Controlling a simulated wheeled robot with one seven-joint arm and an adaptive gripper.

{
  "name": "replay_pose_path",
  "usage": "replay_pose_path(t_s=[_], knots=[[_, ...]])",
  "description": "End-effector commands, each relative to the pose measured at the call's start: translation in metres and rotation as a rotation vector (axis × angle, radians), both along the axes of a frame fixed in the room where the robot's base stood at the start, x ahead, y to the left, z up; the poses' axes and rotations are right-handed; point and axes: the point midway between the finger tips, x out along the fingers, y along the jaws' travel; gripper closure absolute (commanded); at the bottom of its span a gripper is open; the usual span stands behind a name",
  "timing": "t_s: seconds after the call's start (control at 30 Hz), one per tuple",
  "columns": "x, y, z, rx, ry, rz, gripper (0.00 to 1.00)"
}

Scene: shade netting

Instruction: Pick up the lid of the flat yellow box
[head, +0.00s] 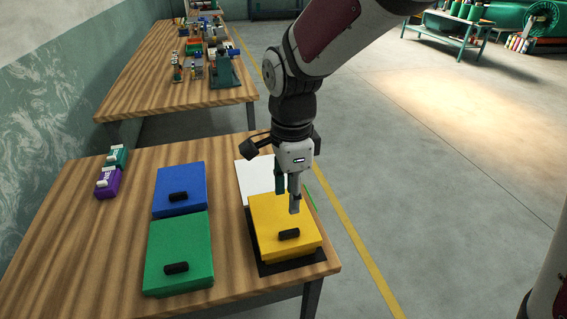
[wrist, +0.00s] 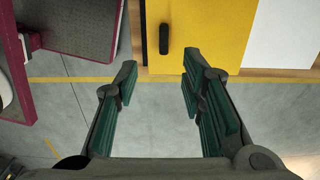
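The flat yellow box (head: 270,217) lies near the right edge of the wooden table, with a short black handle (head: 289,234) on its lid. The wrist view shows the yellow lid (wrist: 215,30) at the top, with its black handle (wrist: 163,38) upright in the picture. My gripper (head: 287,202) points down and appears over the back part of the yellow lid. Its green-padded fingers (wrist: 159,68) are spread with nothing between them. The handle lies beyond the fingertips in the wrist view, roughly in line with the gap. The exact height above the lid is hard to tell.
A black mat (head: 290,268) lies under the yellow box and white paper (head: 257,178) behind it. Blue (head: 180,186) and green (head: 180,245) boxes with similar handles sit to the left. Small purple (head: 108,183) and teal (head: 117,158) items stand farther left. Floor is open on the right.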

Motion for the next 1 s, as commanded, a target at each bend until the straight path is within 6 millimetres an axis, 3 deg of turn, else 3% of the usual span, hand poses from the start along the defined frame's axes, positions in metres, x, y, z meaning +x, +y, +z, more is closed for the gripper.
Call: replay_pose_path(t_s=[0.3,0.63,1.0], knots=[[-0.001,-0.001,-0.059,-0.001,0.005,0.000,0.63],[0.001,-0.001,-0.084,-0.001,0.004,0.002,0.63],[0.007,-0.001,-0.126,-0.001,0.002,0.002,0.63]])
